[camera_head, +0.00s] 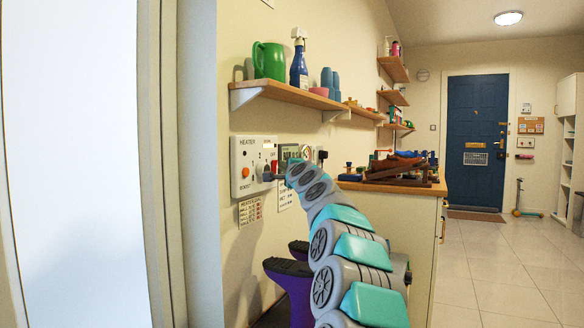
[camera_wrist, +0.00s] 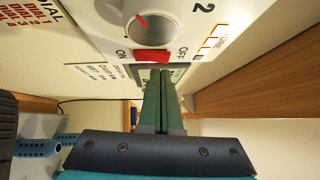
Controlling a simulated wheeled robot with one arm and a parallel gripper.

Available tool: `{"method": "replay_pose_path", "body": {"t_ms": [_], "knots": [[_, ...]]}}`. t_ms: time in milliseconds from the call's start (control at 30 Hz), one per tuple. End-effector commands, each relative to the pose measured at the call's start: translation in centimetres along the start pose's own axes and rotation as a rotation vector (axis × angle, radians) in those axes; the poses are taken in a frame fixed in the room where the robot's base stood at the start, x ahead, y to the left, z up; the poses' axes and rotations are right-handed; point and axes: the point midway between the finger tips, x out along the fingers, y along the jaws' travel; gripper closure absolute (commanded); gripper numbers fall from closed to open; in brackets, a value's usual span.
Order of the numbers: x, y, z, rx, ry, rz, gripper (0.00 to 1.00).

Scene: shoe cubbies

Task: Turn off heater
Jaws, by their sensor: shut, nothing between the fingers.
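The white heater panel (camera_head: 241,152), marked HEATER, is on the wall at the centre-left of the head view. A red switch (camera_head: 274,166) shows on it, beside my gripper (camera_head: 267,176). In the wrist view the panel (camera_wrist: 95,14) fills the top, with a grey dial (camera_wrist: 152,27) bearing a red pointer. The red switch (camera_wrist: 152,57) sits just below the dial, between the words ON at left and OFF at right. My gripper (camera_wrist: 160,72) is shut and empty, its green fingers pointing at the switch. Whether the tips touch it cannot be told.
A wooden shelf (camera_head: 275,90) with a green jug (camera_head: 269,61), a blue spray bottle (camera_head: 299,68) and cups is above the panel. An orange knob (camera_head: 246,171) is on the panel's left. A cluttered counter (camera_head: 420,188) stands to the right. Tiled floor is open towards the blue door (camera_head: 476,125).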

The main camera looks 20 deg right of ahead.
Motion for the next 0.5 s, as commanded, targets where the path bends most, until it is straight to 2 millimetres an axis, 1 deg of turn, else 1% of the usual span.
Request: {"method": "replay_pose_path", "body": {"t_ms": [133, 500], "knots": [[0.55, -0.11, 0.45, 0.001, 0.002, -0.001, 1.0], [0.66, -0.05, 0.65, 0.001, 0.001, -0.001, 1.0]]}}
